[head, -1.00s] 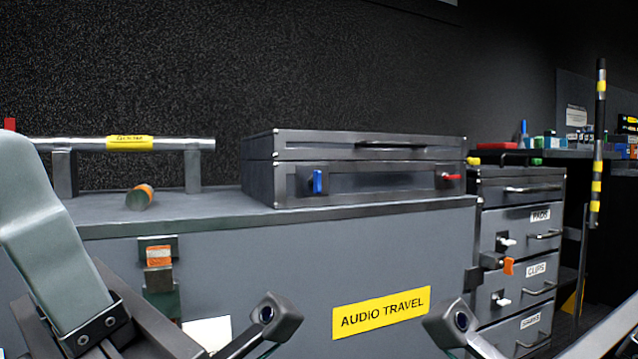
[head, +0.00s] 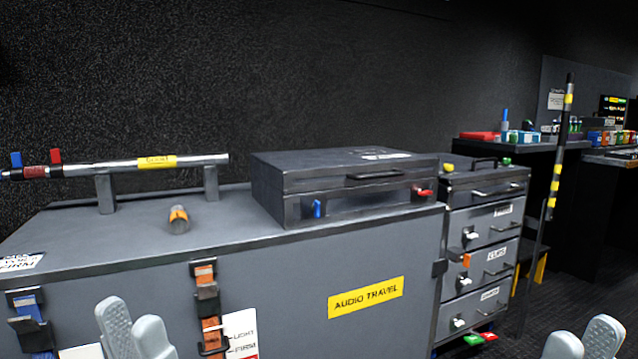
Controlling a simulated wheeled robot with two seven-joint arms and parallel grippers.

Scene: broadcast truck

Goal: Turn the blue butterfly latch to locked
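The blue butterfly latch (head: 317,208) is on the front of the small dark case (head: 345,183), near its left end. Its blue handle stands upright. A red latch (head: 424,193) on the same front, near the right end, lies roughly sideways. The case rests shut on the grey AUDIO TRAVEL trunk (head: 290,278). My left gripper (head: 131,312) is low at the lower left in front of the trunk, open and empty, well away from the latch. My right gripper (head: 585,330) is at the bottom right corner, open and empty. Nothing covers the blue latch.
An orange-banded cylinder (head: 179,219) and a raised metal bar (head: 130,165) are on the trunk top, left of the case. Strap buckles (head: 207,290) hang on the trunk front. A drawer unit (head: 483,250) stands at right, with a striped pole (head: 556,180) beyond it.

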